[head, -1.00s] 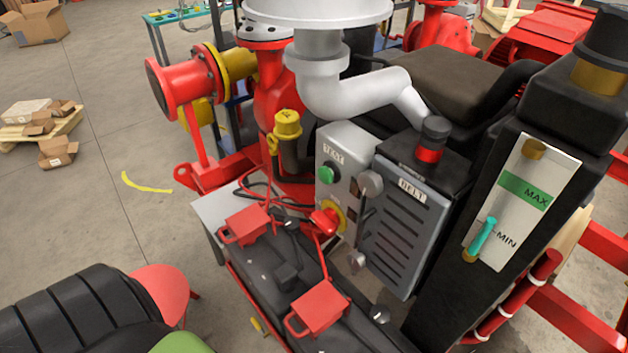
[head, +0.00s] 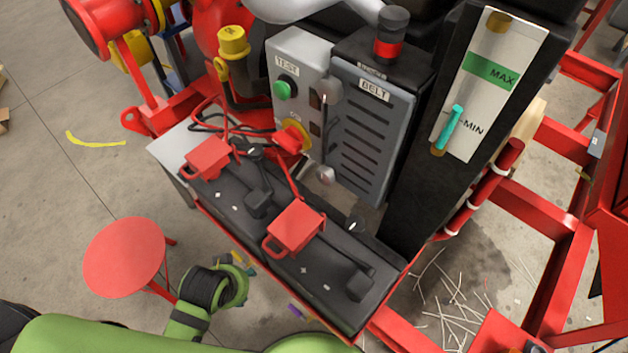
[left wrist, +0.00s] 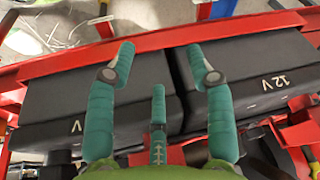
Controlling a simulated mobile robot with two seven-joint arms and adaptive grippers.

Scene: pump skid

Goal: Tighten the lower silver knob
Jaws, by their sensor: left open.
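The lower silver knob (head: 325,174) is a small shiny round knob near the lower left edge of the grey BELT panel (head: 372,130). An upper silver knob (head: 328,90) sits above it, beside the TEST box (head: 300,70). Nothing touches the lower knob. My left gripper (left wrist: 161,62) is open and empty in the left wrist view, its teal fingers spread in front of the black batteries. It is well away from the knob, which I cannot pick out in that view. My green left arm shows low in the head view; its fingers are not clear there. My right gripper is out of view.
Black batteries (head: 330,262) with red clamps (head: 296,228) and cables lie in front of the panel. A red switch (head: 290,140) is left of the knob. A red stool (head: 124,257) stands at left. A black column with a level gauge (head: 489,88) rises at right.

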